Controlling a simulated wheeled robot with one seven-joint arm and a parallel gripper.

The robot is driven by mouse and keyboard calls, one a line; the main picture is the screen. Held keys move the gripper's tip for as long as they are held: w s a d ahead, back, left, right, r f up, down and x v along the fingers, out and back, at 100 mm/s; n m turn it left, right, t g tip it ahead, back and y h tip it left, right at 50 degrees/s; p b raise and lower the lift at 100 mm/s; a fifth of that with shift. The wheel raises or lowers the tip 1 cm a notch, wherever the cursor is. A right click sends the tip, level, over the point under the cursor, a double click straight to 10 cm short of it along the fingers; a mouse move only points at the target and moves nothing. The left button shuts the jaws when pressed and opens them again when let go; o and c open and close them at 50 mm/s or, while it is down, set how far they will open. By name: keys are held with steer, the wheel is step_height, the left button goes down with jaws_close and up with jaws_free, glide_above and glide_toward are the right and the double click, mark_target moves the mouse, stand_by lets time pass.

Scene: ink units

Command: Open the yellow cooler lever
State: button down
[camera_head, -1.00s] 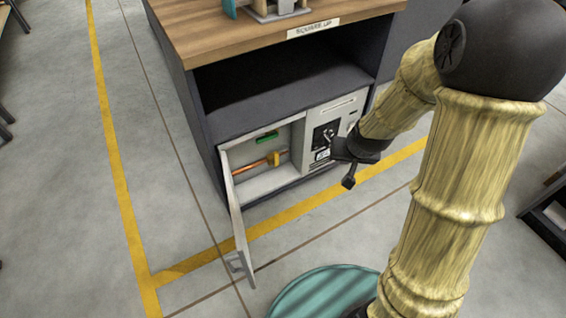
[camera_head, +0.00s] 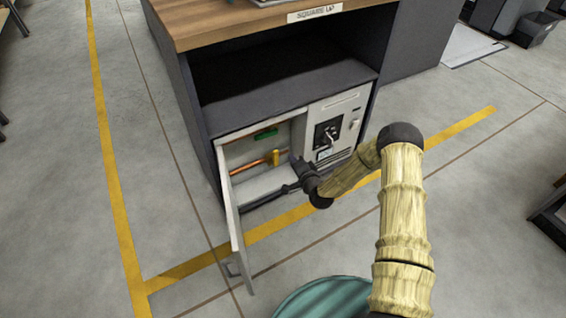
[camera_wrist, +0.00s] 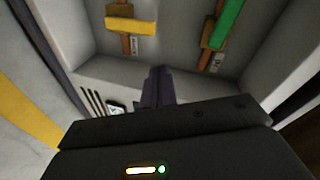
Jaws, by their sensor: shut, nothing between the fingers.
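The yellow lever (camera_head: 276,157) is in the open compartment of the grey unit, standing across its orange pipe. In the wrist view the yellow lever (camera_wrist: 130,25) is at the upper left, crosswise to the pipe. A green lever (camera_head: 266,134) is above it in the head view; in the wrist view the green lever (camera_wrist: 226,22) is at the upper right, along its pipe. My gripper (camera_head: 287,188) is at the compartment's opening, below and right of the yellow lever. Its fingers (camera_wrist: 157,75) are shut, empty, and apart from both levers.
The compartment door (camera_head: 232,215) hangs open on the left. A panel with a black latch (camera_head: 327,134) is right of the compartment. A dark empty shelf (camera_head: 275,85) is above, under a wooden top (camera_head: 230,22).

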mark_target(275, 158)
step_height(275, 158, down, 7)
steer(key=d+m+t+h+b, duration=0.1)
steer(key=m+t+h, duration=0.1)
steer(key=m+t, duration=0.2)
steer(key=shift+s+d+m, duration=0.2)
steer(key=shift+s+m, duration=0.2)
steer(key=shift+m, duration=0.8)
steer(key=shift+b, duration=0.3)
steer(key=w+a+b, duration=0.6)
steer(key=w+b, duration=0.1)
steer(key=shift+w, duration=0.2)
steer(key=shift+d, duration=0.15)
